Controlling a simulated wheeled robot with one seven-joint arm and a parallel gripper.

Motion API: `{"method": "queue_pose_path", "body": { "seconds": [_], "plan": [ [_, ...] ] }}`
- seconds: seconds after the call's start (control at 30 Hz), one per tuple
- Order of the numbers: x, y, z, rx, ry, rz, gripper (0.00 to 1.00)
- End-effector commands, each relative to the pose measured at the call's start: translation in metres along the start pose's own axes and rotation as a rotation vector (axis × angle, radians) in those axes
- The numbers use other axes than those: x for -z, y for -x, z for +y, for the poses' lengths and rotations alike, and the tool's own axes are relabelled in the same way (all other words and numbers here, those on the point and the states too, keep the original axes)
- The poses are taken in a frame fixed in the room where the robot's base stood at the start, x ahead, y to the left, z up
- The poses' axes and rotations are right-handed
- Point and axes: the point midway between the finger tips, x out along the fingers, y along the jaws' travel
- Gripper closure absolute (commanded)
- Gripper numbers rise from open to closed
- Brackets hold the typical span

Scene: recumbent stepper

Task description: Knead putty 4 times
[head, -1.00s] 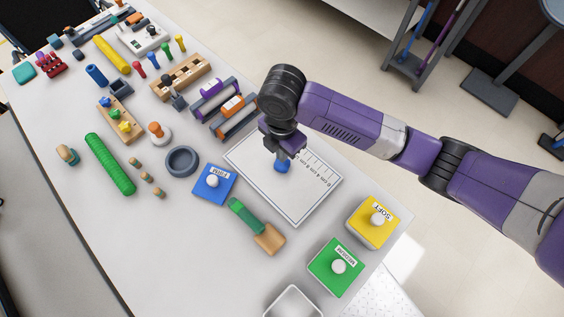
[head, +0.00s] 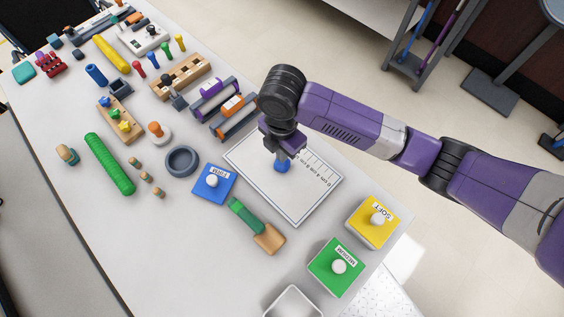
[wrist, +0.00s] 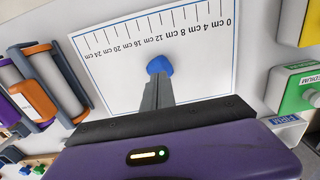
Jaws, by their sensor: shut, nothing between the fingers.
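The blue putty (head: 283,167) is a small lump on the white mat with a centimetre scale (head: 297,210). It also shows in the wrist view (wrist: 158,65), partly behind my fingertips. My gripper (head: 286,155) points down over the mat with its fingers shut together and nothing between them. The fingertips (wrist: 157,80) are at or just above the putty; I cannot tell whether they touch it.
A blue FIRM box (head: 213,184), a yellow SOFT box (head: 374,222) and a green MEDIUM box (head: 336,267) stand around the mat. A green-and-wood tool (head: 257,227) lies beside its lower edge. A grey ring (head: 182,162) and rollers (head: 235,117) are near the left.

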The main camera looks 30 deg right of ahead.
Motion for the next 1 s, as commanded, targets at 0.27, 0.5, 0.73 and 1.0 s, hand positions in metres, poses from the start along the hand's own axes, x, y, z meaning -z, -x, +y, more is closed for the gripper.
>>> {"method": "queue_pose_path", "body": {
  "seconds": [0.27, 0.5, 0.73, 1.0],
  "plan": [
    [0.000, -0.010, 0.000, 0.000, 0.000, 0.000, 1.00],
    [0.000, -0.010, 0.000, 0.000, 0.000, 0.000, 1.00],
    [0.000, -0.012, 0.000, 0.000, 0.000, 0.000, 1.00],
    [0.000, -0.021, 0.000, 0.000, 0.000, 0.000, 1.00]
  ]
}}
